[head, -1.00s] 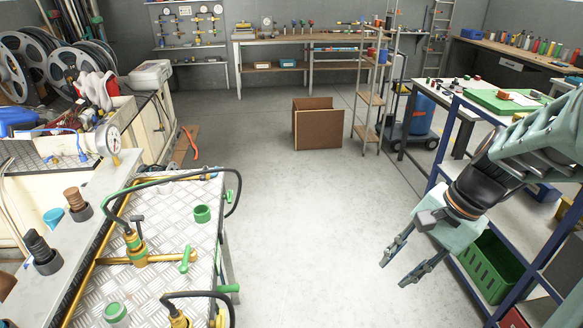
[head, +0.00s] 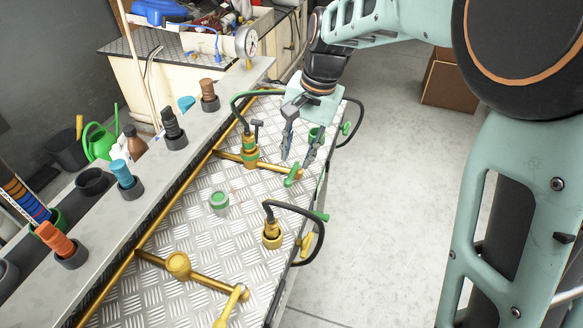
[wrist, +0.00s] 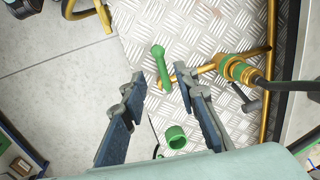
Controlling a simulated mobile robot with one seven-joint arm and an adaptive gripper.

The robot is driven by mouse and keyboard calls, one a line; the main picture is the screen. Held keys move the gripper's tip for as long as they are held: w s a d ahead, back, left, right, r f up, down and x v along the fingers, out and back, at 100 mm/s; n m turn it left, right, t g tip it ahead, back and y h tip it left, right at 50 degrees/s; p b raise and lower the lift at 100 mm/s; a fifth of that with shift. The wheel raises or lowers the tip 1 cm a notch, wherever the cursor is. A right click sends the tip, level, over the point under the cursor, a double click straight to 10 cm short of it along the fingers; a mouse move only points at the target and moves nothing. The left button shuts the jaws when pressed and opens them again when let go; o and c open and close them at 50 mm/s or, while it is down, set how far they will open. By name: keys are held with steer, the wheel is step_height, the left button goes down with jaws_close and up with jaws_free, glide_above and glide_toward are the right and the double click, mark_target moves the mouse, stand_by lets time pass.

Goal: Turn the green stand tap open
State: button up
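A green tap handle (head: 293,176) sits at the end of a brass pipe on the tread-plate bench. The pipe leads to an upright brass stand with a green collar (head: 250,158) and a black hose. In the wrist view the green handle (wrist: 160,62) appears between and just beyond my fingertips, and the green collar (wrist: 230,68) is to the right. My gripper (head: 296,160) is open and empty, pointing down above the handle. In the wrist view my gripper (wrist: 159,76) shows both fingers apart. I cannot tell whether either finger touches the handle.
A green ring (wrist: 176,137) lies near the handle, and a green cap (head: 219,201) is on the plate. A second brass stand (head: 271,236) with a black hose and a yellow lever (head: 232,305) are nearer. A gauge (head: 246,42) stands behind.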

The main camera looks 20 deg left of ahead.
mark_target(290, 176)
steer(key=f, duration=0.3)
steer(key=a+f, duration=0.1)
steer(key=f, duration=0.2)
steer(key=shift+a+f, duration=0.15)
steer(key=shift+f, duration=0.1)
jaws_close()
